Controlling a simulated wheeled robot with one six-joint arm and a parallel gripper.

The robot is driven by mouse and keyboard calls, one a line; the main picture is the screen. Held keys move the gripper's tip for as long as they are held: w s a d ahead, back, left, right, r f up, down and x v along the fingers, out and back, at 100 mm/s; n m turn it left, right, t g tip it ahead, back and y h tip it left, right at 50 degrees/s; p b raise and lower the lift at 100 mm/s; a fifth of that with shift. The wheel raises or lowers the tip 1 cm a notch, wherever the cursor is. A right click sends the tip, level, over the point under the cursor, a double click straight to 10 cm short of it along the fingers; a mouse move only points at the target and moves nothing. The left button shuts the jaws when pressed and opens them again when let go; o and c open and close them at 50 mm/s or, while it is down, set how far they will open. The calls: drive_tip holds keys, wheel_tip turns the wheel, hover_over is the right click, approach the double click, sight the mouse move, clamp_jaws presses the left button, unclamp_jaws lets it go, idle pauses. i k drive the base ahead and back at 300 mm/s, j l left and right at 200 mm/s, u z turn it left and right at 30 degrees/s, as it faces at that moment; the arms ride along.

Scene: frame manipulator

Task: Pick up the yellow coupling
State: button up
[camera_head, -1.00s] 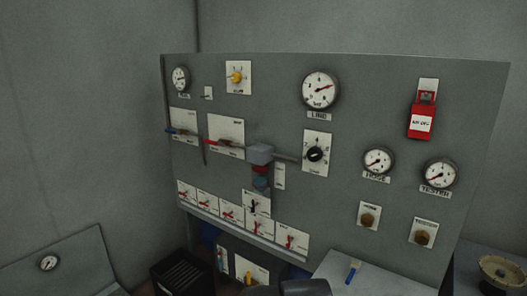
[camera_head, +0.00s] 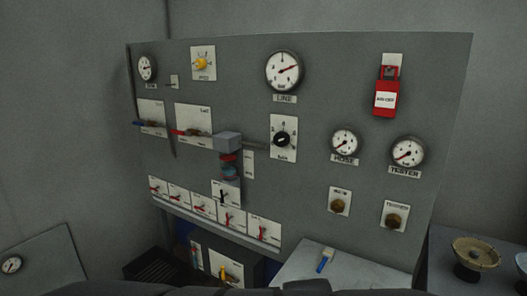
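A round, dull yellow, ribbed piece on a dark foot (camera_head: 476,252) stands on the dark surface at the right. It looks like the yellow coupling, but it is small and I cannot be sure. A blue round piece (camera_head: 521,263) beside it is cut off by the right edge. Dark parts along the bottom edge look like my own arm. My gripper's fingers do not show, and nothing visible touches the yellow piece.
A grey panel (camera_head: 310,170) with gauges, knobs and levers fills the middle. A red lockout box (camera_head: 385,97) hangs at its upper right. A pale grey bench top (camera_head: 350,268) below carries a blue-handled tool (camera_head: 325,260). The dark surface (camera_head: 447,238) holds the yellow piece.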

sight(328, 255)
drive_tip(key=l+u, duration=0.4)
drive_tip(key=k+l+u, duration=0.1)
drive_tip(key=l+u, duration=0.3)
drive_tip(key=k+l+u, duration=0.1)
drive_tip(key=l+u, duration=0.3)
